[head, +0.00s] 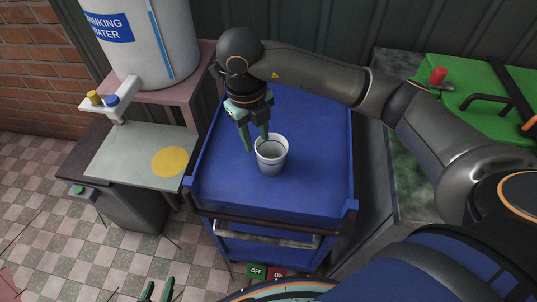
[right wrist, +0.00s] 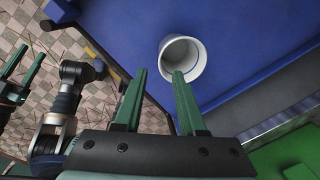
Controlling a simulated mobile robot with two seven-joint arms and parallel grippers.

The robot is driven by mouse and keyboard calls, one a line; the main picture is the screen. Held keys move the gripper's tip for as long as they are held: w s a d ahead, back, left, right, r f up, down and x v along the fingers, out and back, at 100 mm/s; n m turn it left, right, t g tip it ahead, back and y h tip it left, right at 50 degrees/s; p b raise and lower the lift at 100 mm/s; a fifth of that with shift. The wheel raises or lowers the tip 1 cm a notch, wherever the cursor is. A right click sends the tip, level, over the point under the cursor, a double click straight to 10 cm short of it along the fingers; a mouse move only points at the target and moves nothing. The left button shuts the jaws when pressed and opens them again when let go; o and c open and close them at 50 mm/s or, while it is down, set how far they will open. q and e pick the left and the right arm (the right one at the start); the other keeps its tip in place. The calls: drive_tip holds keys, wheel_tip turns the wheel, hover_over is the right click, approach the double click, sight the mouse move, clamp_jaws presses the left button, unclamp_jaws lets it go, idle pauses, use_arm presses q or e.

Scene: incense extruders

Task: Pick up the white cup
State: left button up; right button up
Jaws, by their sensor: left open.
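The white cup (head: 271,155) stands upright and looks empty on the blue cart top. It also shows in the right wrist view (right wrist: 196,72), with its mouth toward the camera. My right gripper (head: 254,143) is open above the cart, pointing down at the cup's left side. One finger is left of the cup, and the other overlaps its rim. In the right wrist view my right gripper (right wrist: 158,72) has its right fingertip in front of the cup's mouth; I cannot tell whether it is inside. My left gripper (head: 158,290) is open and empty, low at the bottom edge.
The blue cart (head: 320,165) has raised edges and is otherwise clear. A white drinking water tank (head: 145,45) with a tap stands at left, above a grey plate (head: 125,155) with a yellow disc. A green case (head: 470,85) lies at right. Green and red buttons (head: 257,272) show below.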

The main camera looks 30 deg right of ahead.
hover_over(262, 169)
drive_tip(key=f, duration=0.6)
drive_tip(key=shift+s+a, duration=0.1)
drive_tip(key=shift+a, duration=0.15)
drive_tip(key=shift+w+d+f, duration=0.1)
drive_tip(key=shift+d+f, duration=0.05)
drive_tip(key=shift+f, duration=1.35)
drive_tip(key=shift+w+d+f, duration=0.1)
drive_tip(key=shift+f, duration=1.4)
drive_tip(key=shift+c, duration=0.2)
clamp_jaws()
